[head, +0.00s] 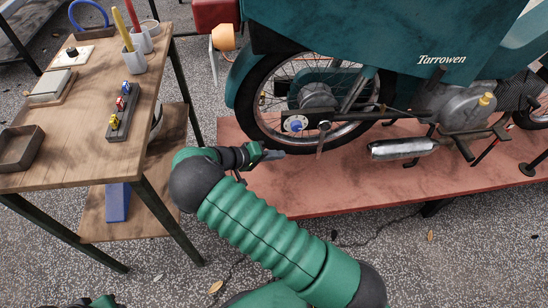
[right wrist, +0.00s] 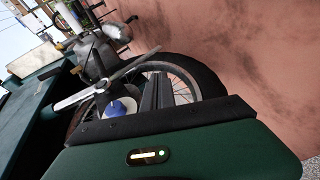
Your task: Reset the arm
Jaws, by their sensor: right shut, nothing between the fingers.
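My right arm, with its green ribbed sleeve, reaches in from the bottom of the head view toward the upper left. Its gripper (head: 272,155) is shut and empty, at the left part of the red platform and in front of the motorcycle's wheel. The dark fingers also show shut in the right wrist view (right wrist: 157,92), with the wheel behind them. The motorcycle (head: 440,105), with teal bodywork lettered "Tarrowen", stands on the red platform (head: 330,190). A small green and black part of mine shows at the bottom left edge; my left gripper is not in view.
A wooden table (head: 75,125) at left holds a dark tray (head: 20,148), a rack of small coloured pieces (head: 122,112) and grey cups (head: 134,60). A blue block (head: 117,203) is on its lower shelf. Speckled floor lies open in front of the platform.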

